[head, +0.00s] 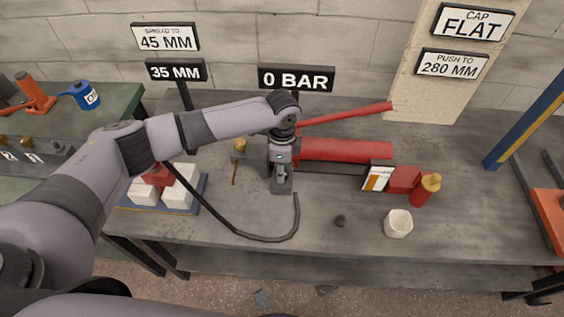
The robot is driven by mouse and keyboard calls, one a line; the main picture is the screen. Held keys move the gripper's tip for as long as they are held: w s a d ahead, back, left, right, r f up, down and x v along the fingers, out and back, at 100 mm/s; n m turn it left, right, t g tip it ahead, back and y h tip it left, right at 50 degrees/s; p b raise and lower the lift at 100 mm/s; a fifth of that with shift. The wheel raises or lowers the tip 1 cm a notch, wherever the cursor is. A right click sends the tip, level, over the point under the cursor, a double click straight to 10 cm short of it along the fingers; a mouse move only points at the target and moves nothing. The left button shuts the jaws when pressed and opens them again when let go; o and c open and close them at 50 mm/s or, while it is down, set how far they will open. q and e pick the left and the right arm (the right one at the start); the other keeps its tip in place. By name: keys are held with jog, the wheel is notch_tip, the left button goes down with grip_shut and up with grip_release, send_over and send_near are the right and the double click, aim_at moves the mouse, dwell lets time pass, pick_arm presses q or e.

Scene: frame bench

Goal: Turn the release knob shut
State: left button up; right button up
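A red hand pump (345,150) lies on the grey bench, with a long red handle (350,115) slanting up to the right. My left arm reaches over from the left, and its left gripper (281,182) points down at the pump's left end. The gripper covers that end, and I cannot make out the release knob there or tell whether the fingers touch or hold anything. A small brass piece (240,145) shows just left of the gripper. The sign (296,78) above reads 0 BAR. My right gripper is not in view.
A black hose (250,238) curves over the bench front. A small dark piece (340,220) lies nearby. White blocks (180,190) stand left.

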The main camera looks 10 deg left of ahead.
pick_arm(q)
jog(key=m+p, duration=0.2)
jog(key=m, duration=0.2)
jog(key=shift+r+m, duration=0.1)
jog(key=shift+m, duration=0.2)
jog(key=m+p, duration=0.1)
jog(key=m, duration=0.3)
jog(key=shift+m, duration=0.4)
jog(key=o, duration=1.1)
jog(key=shift+o, duration=0.2)
jog(key=shift+r, duration=0.1)
notch_tip(320, 180, up, 12)
jog(key=shift+f, duration=0.2)
